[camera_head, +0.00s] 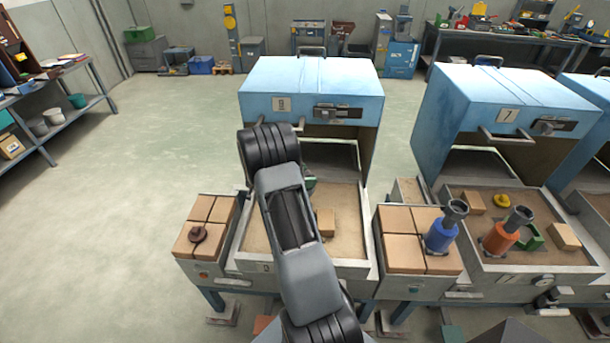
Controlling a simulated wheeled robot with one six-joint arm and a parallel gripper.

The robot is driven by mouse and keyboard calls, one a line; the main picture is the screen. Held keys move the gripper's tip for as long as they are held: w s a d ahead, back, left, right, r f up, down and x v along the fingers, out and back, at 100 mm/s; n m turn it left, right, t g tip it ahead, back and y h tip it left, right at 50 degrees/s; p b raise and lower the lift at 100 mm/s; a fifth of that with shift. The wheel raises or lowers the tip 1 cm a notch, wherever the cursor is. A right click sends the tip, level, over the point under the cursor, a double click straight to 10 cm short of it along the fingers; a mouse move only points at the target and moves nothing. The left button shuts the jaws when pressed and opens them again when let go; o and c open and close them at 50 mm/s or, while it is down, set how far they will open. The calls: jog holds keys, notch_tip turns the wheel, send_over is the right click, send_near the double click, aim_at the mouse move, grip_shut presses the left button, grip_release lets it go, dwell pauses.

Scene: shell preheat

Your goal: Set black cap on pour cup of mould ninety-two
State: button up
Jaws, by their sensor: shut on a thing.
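My arm spans the middle of the view, and my gripper is hidden behind it. I cannot see what it holds. I cannot make out a black cap. A blue mould (438,238) with a dark grey pour cup (456,209) stands tilted at the brick stand right of centre. An orange mould (498,239) with a dark pour cup (521,214) leans in the right sand tray (551,215). No mould number is readable. A brown cap-like piece (199,233) lies on the left brick stand (222,210). A yellow cap-like piece (501,200) lies in the right tray.
Blue furnaces (312,80) (500,95) stand open behind the trays. The middle sand tray (346,215) holds a tan brick (325,222) and a partly hidden green piece (310,182). Another green piece (533,237) lies beside the orange mould. The floor at left is clear.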

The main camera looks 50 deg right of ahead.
jog(key=shift+w+a, duration=0.1)
jog(key=shift+a, duration=0.1)
dwell(0.6)
jog(key=o, duration=0.9)
jog(key=shift+o, duration=0.2)
jog(key=b+v, duration=0.3)
jog(key=v, duration=1.1)
jog(key=shift+d, duration=0.1)
